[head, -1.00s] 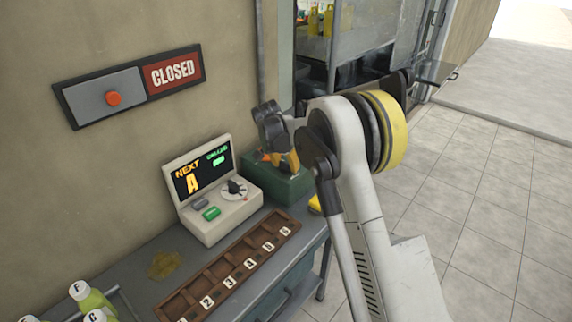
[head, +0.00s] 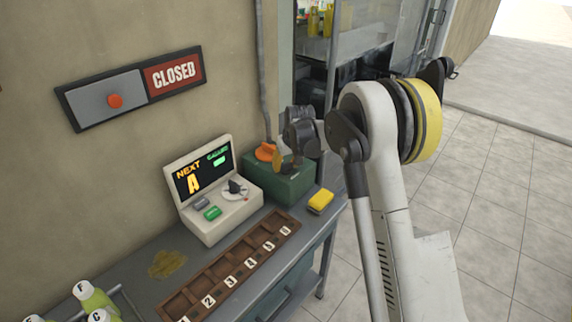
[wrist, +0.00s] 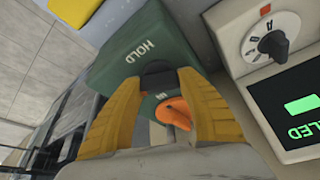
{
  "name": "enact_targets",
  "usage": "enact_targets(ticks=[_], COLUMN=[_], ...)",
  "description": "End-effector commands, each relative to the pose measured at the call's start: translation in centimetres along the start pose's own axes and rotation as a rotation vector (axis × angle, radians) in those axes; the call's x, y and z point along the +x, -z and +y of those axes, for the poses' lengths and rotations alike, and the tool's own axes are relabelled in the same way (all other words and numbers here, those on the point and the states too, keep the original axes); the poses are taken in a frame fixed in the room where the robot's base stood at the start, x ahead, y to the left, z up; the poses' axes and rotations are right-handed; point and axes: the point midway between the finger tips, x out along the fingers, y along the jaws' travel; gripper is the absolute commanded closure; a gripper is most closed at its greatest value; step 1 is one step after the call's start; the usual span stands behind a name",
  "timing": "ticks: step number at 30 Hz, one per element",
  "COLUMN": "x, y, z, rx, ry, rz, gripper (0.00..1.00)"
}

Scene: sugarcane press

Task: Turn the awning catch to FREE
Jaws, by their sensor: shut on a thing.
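The awning catch is an orange handle (head: 265,152) on top of a green box (head: 285,188) at the far end of the bench. In the wrist view the orange handle (wrist: 173,113) shows between the yellow fingers of my gripper (wrist: 158,76). The fingers are shut on the catch; their dark tips hide part of it. The green box (wrist: 120,62) bears the word HOLD on its top, and a second small label beside the handle is partly hidden. In the head view my gripper (head: 278,160) is at the handle's right side.
A queue display with a dial (head: 212,190) stands close left of the box. A numbered wooden tray (head: 228,270) lies in front, and a yellow block (head: 320,201) lies right of it. A CLOSED sign (head: 130,88) hangs on the wall. Bottles (head: 95,297) stand at lower left.

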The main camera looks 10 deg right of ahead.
Motion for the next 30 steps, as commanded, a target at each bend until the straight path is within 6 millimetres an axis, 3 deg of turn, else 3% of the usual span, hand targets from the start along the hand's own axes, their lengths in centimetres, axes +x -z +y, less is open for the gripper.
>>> enact_targets(ticks=[15,30], x=[0.01,0.07], y=[-0.04,-0.08], z=[0.05,-0.02], rx=[-0.356,-0.452], ry=[0.148,0.188], rz=[-0.002,-0.003], gripper=[0.85,0.85])
